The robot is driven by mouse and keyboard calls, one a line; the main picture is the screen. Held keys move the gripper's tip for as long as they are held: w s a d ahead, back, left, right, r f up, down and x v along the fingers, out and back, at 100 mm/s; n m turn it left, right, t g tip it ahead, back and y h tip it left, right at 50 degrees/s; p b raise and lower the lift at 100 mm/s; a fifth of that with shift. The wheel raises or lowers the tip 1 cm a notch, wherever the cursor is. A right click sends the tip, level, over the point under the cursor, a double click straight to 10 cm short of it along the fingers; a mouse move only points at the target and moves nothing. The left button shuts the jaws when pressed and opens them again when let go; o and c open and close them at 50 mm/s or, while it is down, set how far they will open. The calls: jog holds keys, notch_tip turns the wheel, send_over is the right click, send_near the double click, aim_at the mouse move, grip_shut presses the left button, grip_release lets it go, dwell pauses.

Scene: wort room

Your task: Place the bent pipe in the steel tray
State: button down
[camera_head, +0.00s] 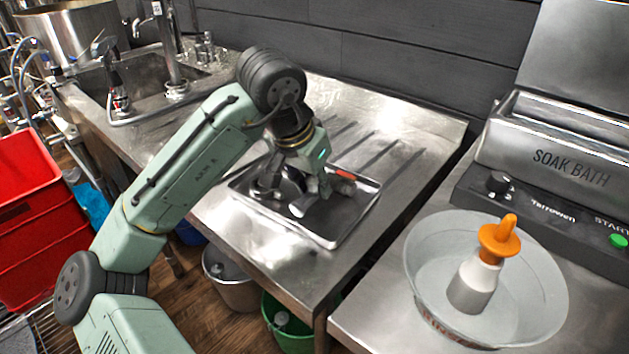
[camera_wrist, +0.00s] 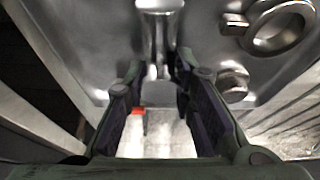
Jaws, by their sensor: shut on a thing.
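The steel tray (camera_head: 325,228) lies on the steel counter, and its bare metal also fills the upper part of the wrist view (camera_wrist: 212,70). My gripper (camera_head: 318,203) is low over the tray, pointing down. In the wrist view, my gripper (camera_wrist: 158,92) is shut on a shiny grey metal piece, apparently the bent pipe (camera_wrist: 158,30), which runs up between the fingers. Its pale round end (camera_head: 300,206) shows beside the fingers in the head view. The fingers hide part of it, and I cannot tell whether it touches the tray.
A metal ring fitting (camera_wrist: 278,28) and a small round fitting (camera_wrist: 233,84) lie in the tray right of the fingers. A sink (camera_head: 145,75) is at the back left.

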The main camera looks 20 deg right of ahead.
aim_at(299, 200)
jog(key=shift+f, duration=0.1)
jog(key=shift+f, duration=0.15)
jog(key=c, duration=1.3)
grip_release()
jog(key=shift+c, duration=0.2)
jog(key=v, duration=1.2)
